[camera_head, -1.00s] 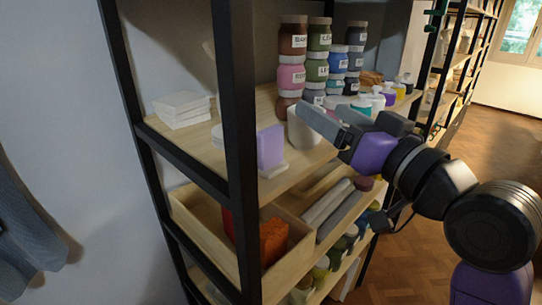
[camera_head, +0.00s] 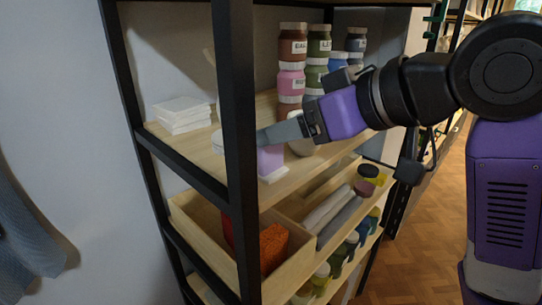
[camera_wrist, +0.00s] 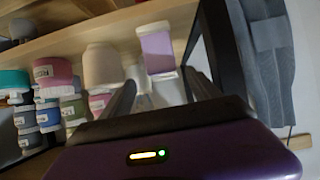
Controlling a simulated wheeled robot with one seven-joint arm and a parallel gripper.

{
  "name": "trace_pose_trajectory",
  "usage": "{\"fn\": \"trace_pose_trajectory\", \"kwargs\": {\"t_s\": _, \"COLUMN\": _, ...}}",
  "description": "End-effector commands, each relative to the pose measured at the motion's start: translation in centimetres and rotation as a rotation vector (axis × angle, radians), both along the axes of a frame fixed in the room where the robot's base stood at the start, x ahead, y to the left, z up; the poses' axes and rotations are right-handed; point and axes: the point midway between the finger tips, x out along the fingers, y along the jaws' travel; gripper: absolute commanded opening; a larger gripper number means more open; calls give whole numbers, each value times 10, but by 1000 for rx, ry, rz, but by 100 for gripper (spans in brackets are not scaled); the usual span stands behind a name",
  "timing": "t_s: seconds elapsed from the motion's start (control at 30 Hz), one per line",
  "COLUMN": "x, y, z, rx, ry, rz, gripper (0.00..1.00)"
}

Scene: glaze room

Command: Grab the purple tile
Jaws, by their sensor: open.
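The purple tile (camera_head: 270,159) stands upright on a small white base (camera_head: 273,175) near the front edge of the upper shelf. In the head view my gripper (camera_head: 268,136) reaches in from the right and hides the tile's upper part. In the wrist view the purple tile (camera_wrist: 157,48) shows just ahead of my gripper (camera_wrist: 159,80), roughly in line with the gap between the two spread fingers. My gripper is open, and no grip on the tile shows. How far the fingertips are from the tile is hard to tell.
A black shelf post (camera_head: 235,150) stands left of the tile. A pale pot (camera_wrist: 102,65) is close beside it. White slabs (camera_head: 183,113) lie at the left, and stacked labelled jars (camera_head: 291,60) stand behind. A wooden box (camera_head: 290,265) with red and orange blocks is below.

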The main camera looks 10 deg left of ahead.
Motion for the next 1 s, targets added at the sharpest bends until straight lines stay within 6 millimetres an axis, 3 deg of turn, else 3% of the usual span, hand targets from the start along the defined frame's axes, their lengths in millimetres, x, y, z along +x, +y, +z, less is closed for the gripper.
{"fn": "trace_pose_trajectory", "kwargs": {"t_s": 0.23, "x": 14, "y": 25, "z": -21, "rx": 1, "ry": 1, "rz": 1, "gripper": 71}}
{"fn": "trace_pose_trajectory", "kwargs": {"t_s": 0.6, "x": 19, "y": 31, "z": -25, "rx": 2, "ry": -1, "rz": 0, "gripper": 69}}
{"fn": "trace_pose_trajectory", "kwargs": {"t_s": 0.93, "x": 19, "y": 31, "z": -25, "rx": 2, "ry": -1, "rz": 0, "gripper": 4}}
{"fn": "trace_pose_trajectory", "kwargs": {"t_s": 1.0, "x": 19, "y": 31, "z": -25, "rx": 2, "ry": -2, "rz": -1, "gripper": 0}}
